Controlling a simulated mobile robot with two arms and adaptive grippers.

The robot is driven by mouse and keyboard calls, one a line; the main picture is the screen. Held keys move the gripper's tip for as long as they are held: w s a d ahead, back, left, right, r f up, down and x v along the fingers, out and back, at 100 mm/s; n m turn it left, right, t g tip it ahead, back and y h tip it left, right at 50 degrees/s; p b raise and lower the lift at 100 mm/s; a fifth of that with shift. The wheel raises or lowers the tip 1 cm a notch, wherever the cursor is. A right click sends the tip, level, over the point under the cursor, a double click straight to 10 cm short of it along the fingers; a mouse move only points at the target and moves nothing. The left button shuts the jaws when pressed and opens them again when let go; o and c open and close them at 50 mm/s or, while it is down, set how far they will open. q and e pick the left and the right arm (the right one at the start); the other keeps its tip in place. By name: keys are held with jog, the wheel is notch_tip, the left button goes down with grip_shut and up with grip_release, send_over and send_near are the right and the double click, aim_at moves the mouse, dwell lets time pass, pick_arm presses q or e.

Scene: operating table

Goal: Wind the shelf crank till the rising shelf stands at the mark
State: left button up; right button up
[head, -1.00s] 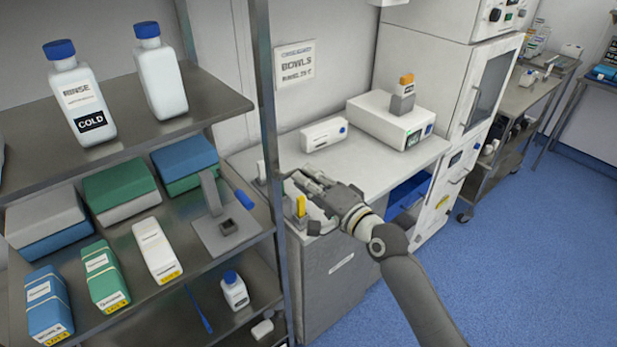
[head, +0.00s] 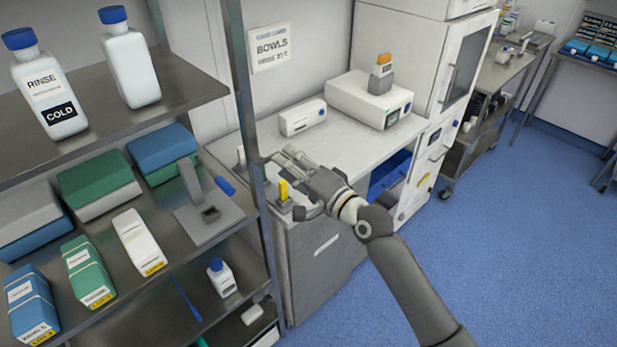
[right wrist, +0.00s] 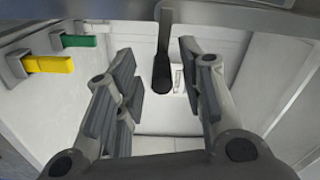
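My right gripper (head: 284,184) is at the left end of a white counter, just behind the steel rack's post, with its fingers spread. In the right wrist view it is open (right wrist: 157,62), and a dark handle (right wrist: 162,72) on a grey arm (right wrist: 166,30) stands between the fingertips, apart from both; it looks like the crank. A yellow tab (right wrist: 48,64) and a green tab (right wrist: 78,41) sit at the upper left there, at different heights. I cannot tell which part is the rising shelf. My left gripper is out of view.
A steel rack (head: 195,90) with bottles and boxes stands close on the left; its post (head: 243,90) is near the gripper. The counter (head: 345,150) holds a white box (head: 302,118) and an instrument (head: 368,100). Blue floor (head: 500,240) is clear at right.

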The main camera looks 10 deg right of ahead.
jog(key=v, duration=1.1)
